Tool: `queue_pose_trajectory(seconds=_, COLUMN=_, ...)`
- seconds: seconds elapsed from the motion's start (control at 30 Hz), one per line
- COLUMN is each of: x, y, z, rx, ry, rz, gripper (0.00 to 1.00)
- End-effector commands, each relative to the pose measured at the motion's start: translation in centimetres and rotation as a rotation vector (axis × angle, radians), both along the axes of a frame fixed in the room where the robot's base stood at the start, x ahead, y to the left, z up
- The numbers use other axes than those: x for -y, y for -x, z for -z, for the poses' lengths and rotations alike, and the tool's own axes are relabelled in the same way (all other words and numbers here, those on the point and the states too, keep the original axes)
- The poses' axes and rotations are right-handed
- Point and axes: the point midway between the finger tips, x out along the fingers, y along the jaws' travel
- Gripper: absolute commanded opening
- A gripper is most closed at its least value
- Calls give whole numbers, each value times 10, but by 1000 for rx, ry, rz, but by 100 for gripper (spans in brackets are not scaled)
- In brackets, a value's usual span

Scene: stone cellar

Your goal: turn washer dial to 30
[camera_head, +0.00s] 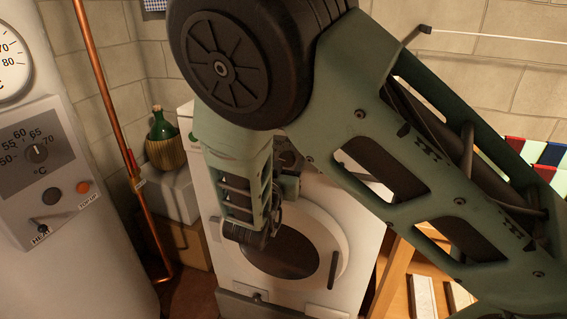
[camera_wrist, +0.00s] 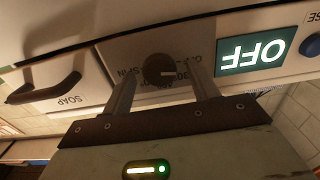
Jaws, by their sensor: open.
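The white washer (camera_head: 345,225) stands in the middle of the head view, with a round dark door below its control panel. My arm hides much of that panel there. A green display (camera_wrist: 264,52) reads OFF.
The soap drawer handle (camera_wrist: 45,88) and a blue button (camera_wrist: 311,45) flank the dial. A green bottle (camera_head: 161,124) sits behind. Wooden shelving (camera_head: 400,265) is right of the washer.

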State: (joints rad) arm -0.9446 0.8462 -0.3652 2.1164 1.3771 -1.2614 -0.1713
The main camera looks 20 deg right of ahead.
Motion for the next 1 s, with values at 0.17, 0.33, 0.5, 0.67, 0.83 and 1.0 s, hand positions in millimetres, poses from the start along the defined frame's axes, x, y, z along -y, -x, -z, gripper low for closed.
queue_pose_trajectory(seconds=0.17, x=0, y=0, z=0, rx=0, ry=0, rz=0, gripper=43)
queue_pose_trajectory(seconds=0.33, x=0, y=0, z=0, rx=0, ry=0, rz=0, gripper=14)
queue_pose_trajectory(seconds=0.5, x=0, y=0, z=1, rx=5, ry=-9, rz=0, gripper=15)
queue_pose_trajectory(seconds=0.67, x=0, y=1, z=2, rx=32, ry=-48, rz=1, gripper=15)
queue_pose_trajectory(seconds=0.83, x=0, y=1, z=4, rx=93, ry=-131, rz=1, gripper=15)
queue_pose_trajectory(seconds=1.0, x=0, y=1, z=5, rx=174, ry=-241, rz=0, gripper=15)
